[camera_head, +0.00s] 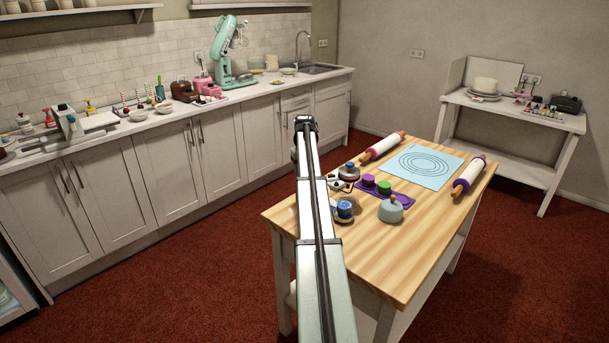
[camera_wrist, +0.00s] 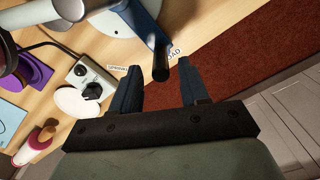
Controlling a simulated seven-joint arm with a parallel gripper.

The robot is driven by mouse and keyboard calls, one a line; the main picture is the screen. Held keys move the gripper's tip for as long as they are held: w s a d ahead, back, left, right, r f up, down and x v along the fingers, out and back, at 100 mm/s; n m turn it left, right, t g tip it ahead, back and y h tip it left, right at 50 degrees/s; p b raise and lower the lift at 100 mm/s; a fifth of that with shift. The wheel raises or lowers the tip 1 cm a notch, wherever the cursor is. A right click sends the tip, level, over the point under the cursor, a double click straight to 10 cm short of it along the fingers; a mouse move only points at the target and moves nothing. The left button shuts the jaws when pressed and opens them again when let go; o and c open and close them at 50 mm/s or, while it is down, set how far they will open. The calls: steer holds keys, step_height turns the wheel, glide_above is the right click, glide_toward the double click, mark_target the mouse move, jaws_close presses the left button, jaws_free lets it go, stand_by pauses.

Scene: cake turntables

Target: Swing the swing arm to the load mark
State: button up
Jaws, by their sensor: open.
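The swing arm, a blue bar (camera_wrist: 146,22), shows at the top of the wrist view and ends in an upright dark handle (camera_wrist: 161,62). My gripper (camera_wrist: 159,66) is open, with one dark blue finger on each side of the handle's end in the picture. I cannot tell whether either finger touches it. A white label ending in "OAD" (camera_wrist: 175,52), apparently the load mark, lies on the wood just right of the handle, partly covered. A second label (camera_wrist: 118,68) lies to its left, partly hidden. In the head view my own arm hides the gripper and swing arm.
A grey control box (camera_wrist: 82,72) with a black knob and cable stands left of the fingers, beside a white disc (camera_wrist: 80,103). A purple tray (camera_wrist: 36,72) is farther left. On the table (camera_head: 420,245), a blue mat (camera_head: 402,172) lies between rolling pins; its front right is clear.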

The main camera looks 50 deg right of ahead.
steer(key=shift+r, duration=3.4)
